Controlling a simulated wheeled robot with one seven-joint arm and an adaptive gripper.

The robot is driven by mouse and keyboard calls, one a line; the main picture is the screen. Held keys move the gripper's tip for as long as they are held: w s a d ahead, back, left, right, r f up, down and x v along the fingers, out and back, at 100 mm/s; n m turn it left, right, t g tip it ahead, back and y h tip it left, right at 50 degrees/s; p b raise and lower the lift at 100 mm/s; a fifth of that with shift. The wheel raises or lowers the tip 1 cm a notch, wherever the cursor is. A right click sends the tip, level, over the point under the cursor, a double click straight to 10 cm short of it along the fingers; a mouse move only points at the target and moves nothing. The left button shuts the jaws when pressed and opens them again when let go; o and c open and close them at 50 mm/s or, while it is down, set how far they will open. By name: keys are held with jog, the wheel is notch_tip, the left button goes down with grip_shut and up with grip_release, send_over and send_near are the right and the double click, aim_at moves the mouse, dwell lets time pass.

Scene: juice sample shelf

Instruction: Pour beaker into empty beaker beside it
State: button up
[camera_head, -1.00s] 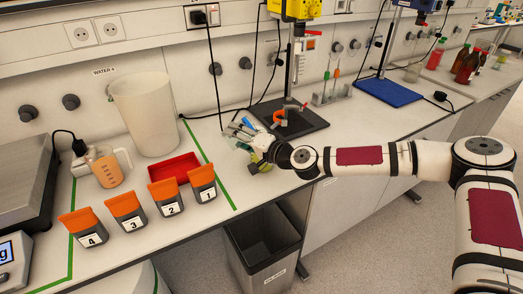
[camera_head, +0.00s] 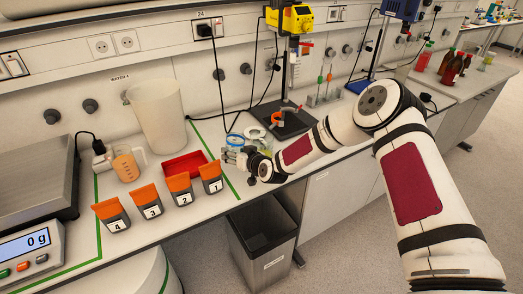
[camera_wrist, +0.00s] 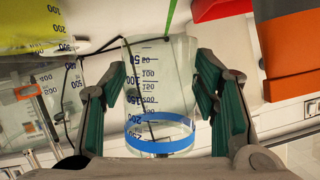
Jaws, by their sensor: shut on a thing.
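My gripper (camera_wrist: 164,105) is shut on a clear beaker (camera_wrist: 155,90) with a blue band and dark volume marks. No coloured liquid shows in the held beaker. In the head view my gripper (camera_head: 240,154) is at the bench's front part, right of bin 1, with the blue-banded beaker (camera_head: 235,141) at its fingers. A beaker with yellow liquid (camera_wrist: 35,30) is beside it at the upper left of the wrist view, apart from it. In the head view that yellow beaker is partly hidden behind my gripper and arm.
Numbered grey-orange bins (camera_head: 180,187), a red tray (camera_head: 185,164), a large white jug (camera_head: 158,115) and an orange-filled beaker (camera_head: 126,165) stand to the left. A stand with a dark base (camera_head: 288,122) is behind. A waste bin (camera_head: 265,247) stands below the bench edge.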

aim_at(234, 144)
jog(key=shift+n+t+h, duration=0.4)
jog(key=shift+n+h, duration=0.3)
jog(key=shift+n, duration=0.2)
jog(key=r, duration=0.1)
jog(key=r+p, duration=0.1)
jog(key=r, duration=0.3)
jog(key=shift+s+a+p, duration=0.3)
jog(key=shift+a+p, duration=0.05)
jog(key=shift+w+f, duration=0.1)
jog(key=shift+w, duration=0.1)
jog(key=shift+s+a+r, duration=0.65)
jog(key=shift+a+r, duration=0.15)
jog(key=shift+a, duration=0.05)
jog(key=shift+s+a+r, duration=0.6)
jog(key=shift+a+r, duration=0.15)
jog(key=shift+a, duration=0.1)
